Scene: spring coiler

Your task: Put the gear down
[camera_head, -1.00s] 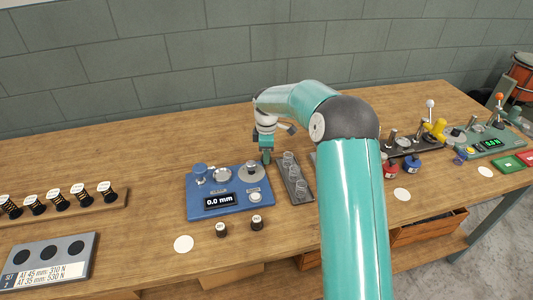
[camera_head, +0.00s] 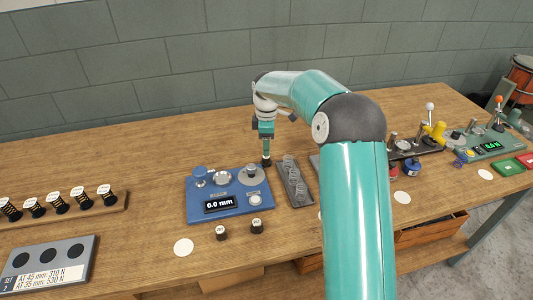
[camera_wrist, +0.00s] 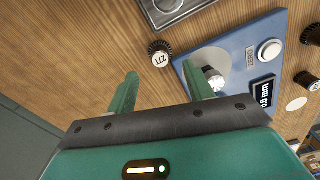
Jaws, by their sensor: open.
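A small dark gear with a white top marked 27T (camera_wrist: 159,50) stands on the bare wood in the wrist view, ahead of my fingertips and between their lines. In the head view a dark piece (camera_head: 266,162), apparently this gear, sits on the table behind the back right corner of the blue device (camera_head: 230,208). My gripper (camera_head: 266,148) is above it, pointing down. In the wrist view my gripper (camera_wrist: 161,70) is open with nothing between its fingers. Two more dark gears with white tops, one left (camera_head: 222,231) and one right (camera_head: 257,225), stand in front of the blue device.
The blue device reads 0.0 mm and is close beside my right finger in the wrist view. A rack of springs (camera_head: 60,208) stands at the left. The wood behind the gear is clear.

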